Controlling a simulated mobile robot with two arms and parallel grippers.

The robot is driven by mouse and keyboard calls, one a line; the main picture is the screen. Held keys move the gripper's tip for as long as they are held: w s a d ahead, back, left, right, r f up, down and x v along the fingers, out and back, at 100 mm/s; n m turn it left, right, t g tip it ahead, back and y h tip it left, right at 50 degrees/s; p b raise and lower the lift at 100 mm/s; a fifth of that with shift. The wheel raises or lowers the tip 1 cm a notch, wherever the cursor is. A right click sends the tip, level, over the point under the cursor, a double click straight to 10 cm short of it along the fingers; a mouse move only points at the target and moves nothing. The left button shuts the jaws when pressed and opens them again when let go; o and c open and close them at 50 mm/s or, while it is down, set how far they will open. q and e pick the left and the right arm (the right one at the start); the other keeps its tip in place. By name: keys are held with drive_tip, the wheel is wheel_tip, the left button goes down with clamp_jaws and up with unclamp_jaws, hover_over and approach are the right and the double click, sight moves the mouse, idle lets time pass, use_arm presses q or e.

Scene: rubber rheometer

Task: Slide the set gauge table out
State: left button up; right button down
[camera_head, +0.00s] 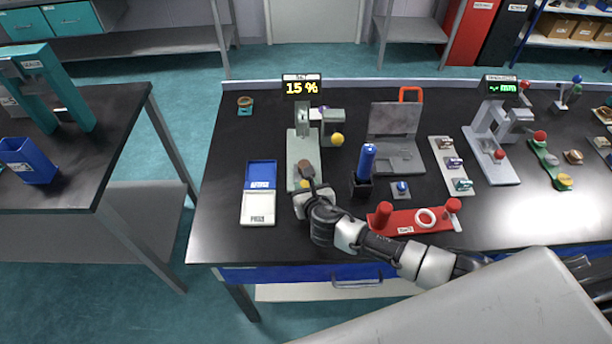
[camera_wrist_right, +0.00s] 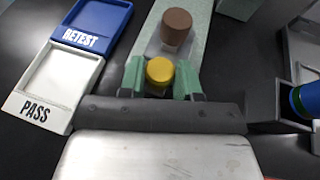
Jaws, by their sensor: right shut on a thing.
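The set gauge (camera_head: 303,140) stands on the dark bench under a display reading "SET 15 %". Its pale grey-green base and table run toward me. A brown cylinder (camera_head: 305,168) sits on the table; the same brown cylinder shows in the right wrist view (camera_wrist_right: 176,27). A yellow knob (camera_wrist_right: 160,70) is at the table's near end. My right gripper (camera_wrist_right: 160,80) is shut on the yellow knob, with a finger on each side. In the head view the right gripper (camera_head: 306,188) is at the gauge's near end. My left gripper is not in view.
A blue RETEST tray (camera_head: 262,174) and a white PASS tray (camera_head: 258,208) lie left of the gauge. A dark holder with a blue cylinder (camera_head: 365,162) and a red rack (camera_head: 416,220) stand to the right, close to my right arm. Bare bench lies in front of the trays.

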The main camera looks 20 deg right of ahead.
drive_tip(key=shift+s+a+r, duration=0.25)
drive_tip(key=shift+s+r, duration=0.05)
drive_tip(key=shift+s, duration=0.4)
drive_tip(key=shift+s+f+p, duration=0.1)
drive_tip(key=shift+f+p, duration=0.1)
drive_tip(key=shift+p, duration=0.15)
drive_tip(key=shift+f, duration=0.2)
drive_tip(key=c, duration=1.2)
unclamp_jaws()
drive_tip(key=o, duration=0.4)
drive_tip(key=shift+s, duration=0.1)
drive_tip(key=shift+r, duration=0.1)
drive_tip(key=v, duration=1)
drive_tip(key=shift+s+r+b, duration=0.1)
drive_tip(key=shift+s+b, duration=0.3)
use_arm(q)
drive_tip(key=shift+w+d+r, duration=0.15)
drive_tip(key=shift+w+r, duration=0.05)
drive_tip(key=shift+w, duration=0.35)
use_arm(e)
drive_tip(key=shift+a, duration=0.1)
